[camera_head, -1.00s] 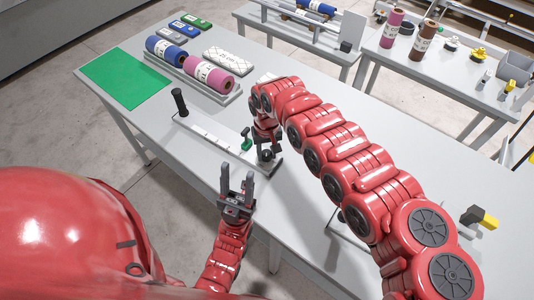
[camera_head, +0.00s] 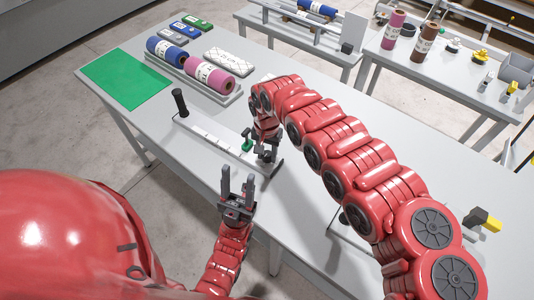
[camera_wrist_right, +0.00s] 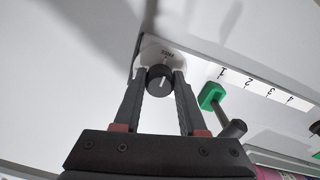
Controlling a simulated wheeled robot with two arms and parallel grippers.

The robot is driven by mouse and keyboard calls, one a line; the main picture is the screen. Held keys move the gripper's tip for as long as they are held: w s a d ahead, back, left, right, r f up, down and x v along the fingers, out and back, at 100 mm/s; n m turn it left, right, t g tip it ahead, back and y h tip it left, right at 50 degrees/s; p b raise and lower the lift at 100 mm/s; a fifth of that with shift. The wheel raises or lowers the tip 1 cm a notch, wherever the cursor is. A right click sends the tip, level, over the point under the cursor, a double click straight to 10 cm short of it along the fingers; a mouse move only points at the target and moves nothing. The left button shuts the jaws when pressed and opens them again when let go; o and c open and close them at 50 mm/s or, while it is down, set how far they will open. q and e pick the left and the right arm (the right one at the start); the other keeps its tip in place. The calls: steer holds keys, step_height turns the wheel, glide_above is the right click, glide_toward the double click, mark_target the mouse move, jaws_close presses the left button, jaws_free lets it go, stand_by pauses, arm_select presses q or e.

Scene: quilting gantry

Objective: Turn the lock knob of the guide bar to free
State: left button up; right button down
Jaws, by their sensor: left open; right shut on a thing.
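The guide bar (camera_head: 205,134) is a pale strip with marks, lying on the grey table; its number scale (camera_wrist_right: 250,83) shows in the right wrist view. A black handle (camera_head: 180,102) stands at its far left end. A green part (camera_head: 246,144) sits along it and also shows in the wrist view (camera_wrist_right: 211,96). The dark lock knob (camera_wrist_right: 160,78) is between the fingers of my right gripper (camera_wrist_right: 160,68), on a white round base (camera_wrist_right: 153,52) with small lettering I cannot read surely. My right gripper is shut on the knob. My left gripper (camera_head: 237,187) is open and empty, near the table's front edge.
A green mat (camera_head: 125,78), a blue roll (camera_head: 166,51) and a pink roll (camera_head: 209,75) on a tray lie at the back left. A yellow and black tool (camera_head: 482,221) lies at the right. Bare table lies between the bar and the rolls.

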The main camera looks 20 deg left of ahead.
mark_target(267, 154)
stand_by(0.3)
steer(key=shift+c, duration=2.3)
jaws_free()
step_height(267, 154, up, 17)
steer(key=b, duration=0.4)
steer(key=shift+r+b, duration=0.2)
steer(key=shift+b, duration=0.15)
